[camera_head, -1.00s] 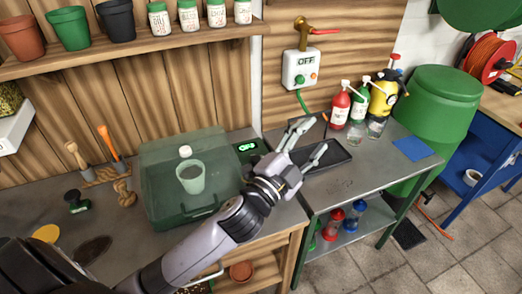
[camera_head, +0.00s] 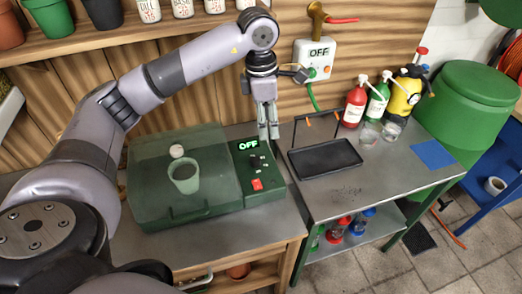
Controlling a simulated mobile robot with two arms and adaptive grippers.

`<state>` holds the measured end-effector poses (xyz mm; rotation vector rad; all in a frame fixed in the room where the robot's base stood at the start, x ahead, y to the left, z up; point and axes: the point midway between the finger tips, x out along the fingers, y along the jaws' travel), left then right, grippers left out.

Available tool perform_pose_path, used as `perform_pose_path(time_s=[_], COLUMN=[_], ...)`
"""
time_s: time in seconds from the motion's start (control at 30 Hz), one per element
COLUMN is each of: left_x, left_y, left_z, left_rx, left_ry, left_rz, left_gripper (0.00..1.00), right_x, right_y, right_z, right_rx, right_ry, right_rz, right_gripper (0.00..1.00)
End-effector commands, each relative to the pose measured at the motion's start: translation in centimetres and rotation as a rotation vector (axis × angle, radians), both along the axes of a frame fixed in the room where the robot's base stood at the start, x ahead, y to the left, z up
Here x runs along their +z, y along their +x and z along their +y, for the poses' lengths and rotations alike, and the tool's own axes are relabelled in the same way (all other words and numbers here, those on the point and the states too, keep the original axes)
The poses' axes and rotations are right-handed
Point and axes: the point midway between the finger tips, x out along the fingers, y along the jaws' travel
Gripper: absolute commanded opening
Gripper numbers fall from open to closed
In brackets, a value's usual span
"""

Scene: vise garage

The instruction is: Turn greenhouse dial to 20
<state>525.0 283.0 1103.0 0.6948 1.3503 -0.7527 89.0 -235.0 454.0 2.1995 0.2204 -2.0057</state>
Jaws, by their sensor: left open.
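The greenhouse (camera_head: 160,205) is a low box with a translucent green lid, standing on the left table. Its dark green control panel (camera_head: 270,192) is on its right side. The panel has a lit display (camera_head: 248,145) reading OFF, small dark controls (camera_head: 255,165) and a red switch (camera_head: 257,184). Which dark control is the dial, and its marking, are too small to tell. My left gripper (camera_head: 268,137) points down at the panel's back right edge, open and empty, with its fingers a narrow gap apart. I cannot tell whether it touches the panel. My right gripper is not in view.
A green cup (camera_head: 185,178) shows inside the greenhouse. A black tray (camera_head: 325,158) lies on the metal table to the right, with bottles (camera_head: 355,103) behind it. A wall box (camera_head: 316,60) also reads OFF. A shelf with pots (camera_head: 48,16) runs above.

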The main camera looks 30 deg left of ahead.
Motion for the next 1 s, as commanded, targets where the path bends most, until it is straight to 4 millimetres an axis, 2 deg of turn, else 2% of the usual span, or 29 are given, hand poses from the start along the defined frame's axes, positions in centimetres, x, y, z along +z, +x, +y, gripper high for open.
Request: perform_pose_path(time_s=[0.03, 0.1, 0.27, 0.47, 0.8, 1.0], left_x=[0.6, 1.0, 0.1, -3.5, -11.0, -14.4], left_y=[-0.1, -0.2, -0.3, -0.2, 0.1, 0.3], left_z=[1.6, 2.9, 3.5, 3.6, 3.8, 3.9], left_rx=[0.020, 0.036, 0.044, 0.043, 0.042, 0.042], left_ry=[0.048, 0.092, 0.114, 0.110, 0.109, 0.107], left_rz=[0.006, 0.016, 0.026, 0.030, 0.027, 0.026], left_gripper=[0.49, 0.49, 0.49, 0.49, 0.49, 0.49], right_x=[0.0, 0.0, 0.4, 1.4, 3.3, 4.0], right_y=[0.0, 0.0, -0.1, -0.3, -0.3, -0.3], right_z=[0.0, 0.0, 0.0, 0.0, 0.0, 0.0], right_rx=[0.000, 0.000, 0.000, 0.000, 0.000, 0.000], right_ry=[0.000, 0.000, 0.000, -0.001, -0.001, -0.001], right_rz=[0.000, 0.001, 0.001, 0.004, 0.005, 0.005], right_gripper=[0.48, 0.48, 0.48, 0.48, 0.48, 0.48])
